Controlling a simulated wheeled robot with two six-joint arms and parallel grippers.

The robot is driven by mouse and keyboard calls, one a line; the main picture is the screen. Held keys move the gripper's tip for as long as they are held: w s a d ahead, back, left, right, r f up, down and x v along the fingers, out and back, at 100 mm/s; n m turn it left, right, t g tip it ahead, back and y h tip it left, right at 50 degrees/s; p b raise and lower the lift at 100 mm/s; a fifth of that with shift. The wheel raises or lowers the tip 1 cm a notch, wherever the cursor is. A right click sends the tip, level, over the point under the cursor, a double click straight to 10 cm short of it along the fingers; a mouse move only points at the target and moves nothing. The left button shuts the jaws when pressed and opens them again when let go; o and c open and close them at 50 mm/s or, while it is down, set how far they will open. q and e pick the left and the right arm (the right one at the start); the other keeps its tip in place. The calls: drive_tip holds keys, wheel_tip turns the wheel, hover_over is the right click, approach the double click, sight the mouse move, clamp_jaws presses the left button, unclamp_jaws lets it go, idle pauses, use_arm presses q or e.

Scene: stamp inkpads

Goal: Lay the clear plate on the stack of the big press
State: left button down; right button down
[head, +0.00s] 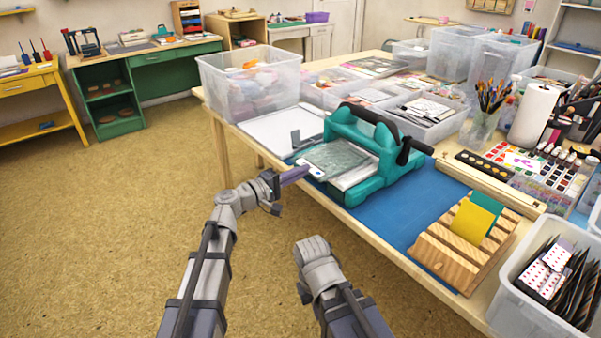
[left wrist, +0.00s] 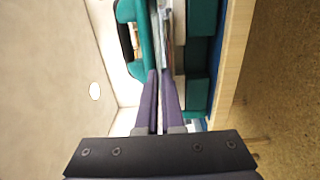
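The big press (head: 405,160) is teal with a dark handle and stands on a blue mat on the table; part of it also shows in the left wrist view (left wrist: 198,85). The clear plate (head: 338,157) is grey-green and see-through, level at the press's front opening, above a pale slab (head: 352,177). The plate shows edge-on in the left wrist view (left wrist: 166,35). My left gripper (head: 305,170) is at the plate's near left edge, its purple fingers (left wrist: 160,90) nearly together on that edge. Whether the plate touches the stack, I cannot tell.
A white board (head: 275,130) lies left of the press, behind the plate. A wooden rack (head: 450,262) with yellow and green cards stands at front right. A clear bin (head: 215,80) stands at the table's left end. Bare blue mat (head: 395,210) lies before the press.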

use_arm(q)
drive_tip(key=shift+f+b, duration=0.35)
drive_tip(key=shift+b, duration=0.05)
idle(0.4)
drive_tip(key=c, duration=1)
unclamp_jaws()
drive_tip(key=shift+s+a, duration=0.1)
drive_tip(key=shift+v, duration=2.35)
drive_tip(key=shift+v, duration=3.95)
